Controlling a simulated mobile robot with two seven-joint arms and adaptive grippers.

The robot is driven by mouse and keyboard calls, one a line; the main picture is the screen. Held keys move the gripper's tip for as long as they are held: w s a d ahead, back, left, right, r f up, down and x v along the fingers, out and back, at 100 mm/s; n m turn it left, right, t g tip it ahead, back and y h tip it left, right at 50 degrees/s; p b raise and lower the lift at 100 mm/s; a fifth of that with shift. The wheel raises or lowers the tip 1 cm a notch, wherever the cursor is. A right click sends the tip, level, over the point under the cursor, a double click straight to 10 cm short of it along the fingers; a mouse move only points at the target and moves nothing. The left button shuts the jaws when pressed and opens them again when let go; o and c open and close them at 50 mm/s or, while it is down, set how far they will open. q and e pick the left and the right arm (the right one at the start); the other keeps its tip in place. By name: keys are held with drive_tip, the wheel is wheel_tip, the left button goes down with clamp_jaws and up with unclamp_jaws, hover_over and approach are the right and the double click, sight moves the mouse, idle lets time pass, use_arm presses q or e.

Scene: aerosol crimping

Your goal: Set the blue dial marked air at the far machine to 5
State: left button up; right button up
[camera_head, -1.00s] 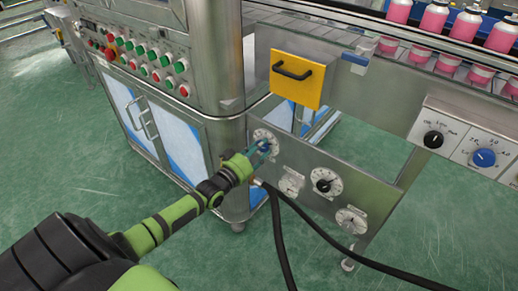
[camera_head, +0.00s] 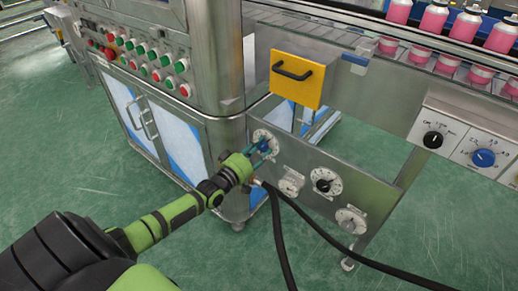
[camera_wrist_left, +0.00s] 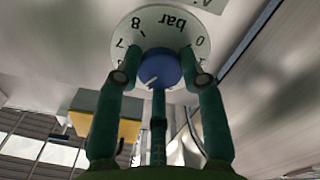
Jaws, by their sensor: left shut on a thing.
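The blue air dial (camera_wrist_left: 160,66) is a round knob on a white scale plate (camera_wrist_left: 125,40) marked with numbers and "bar", seen upside down in the left wrist view. Its white pointer mark faces the lower left there, but the number behind it is hidden by my fingers. In the head view the dial's white plate (camera_head: 259,134) is at the upper left of the grey panel. My left gripper (camera_head: 265,146) reaches it from the lower left, with its green fingers on both sides of the knob, shut on it. My right gripper is not in view.
Other dials (camera_head: 323,181) sit on the same panel, right of my gripper. A yellow box with a black handle (camera_head: 297,80) is above. Black hoses (camera_head: 280,240) hang below. A control cabinet (camera_head: 180,135) stands close on the left.

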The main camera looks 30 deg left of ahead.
use_arm(q)
drive_tip(key=shift+d+f, duration=0.1)
drive_tip(key=shift+f, duration=0.1)
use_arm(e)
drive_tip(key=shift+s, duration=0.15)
use_arm(q)
drive_tip(key=o, duration=1.2)
drive_tip(key=shift+c, duration=0.2)
drive_tip(key=shift+s+r, duration=0.1)
drive_tip(key=shift+s, duration=0.05)
drive_tip(key=s+a, duration=0.1)
drive_tip(key=s, duration=1)
drive_tip(key=shift+s, duration=0.4)
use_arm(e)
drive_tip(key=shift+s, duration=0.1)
